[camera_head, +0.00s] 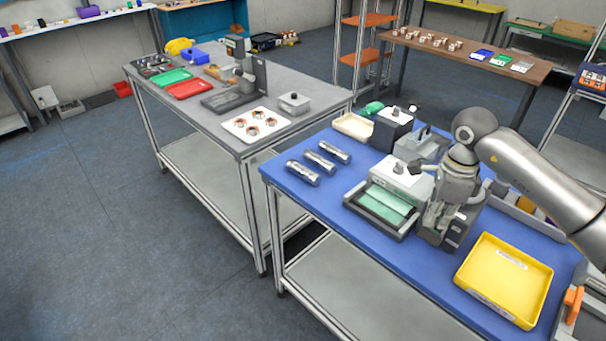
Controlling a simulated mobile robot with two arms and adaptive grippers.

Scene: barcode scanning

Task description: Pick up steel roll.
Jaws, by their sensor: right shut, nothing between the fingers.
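Three shiny steel rolls lie side by side on the blue table (290,160), near its left edge: a far roll (335,152), a middle roll (319,162) and a near roll (303,173). Their ends carry dark print or bands. My right gripper (432,222) comes in from the right and points down, shut and empty. It is well to the right of the rolls, in front of a grey device, and hides part of it. My left gripper is not in the picture.
A grey tray with green cloth (388,204) and a white-topped box (402,178) stand between my gripper and the rolls. A yellow tray (505,280) is at the near right. A beige tray (353,127) lies behind the rolls. Blue surface around the rolls is clear.

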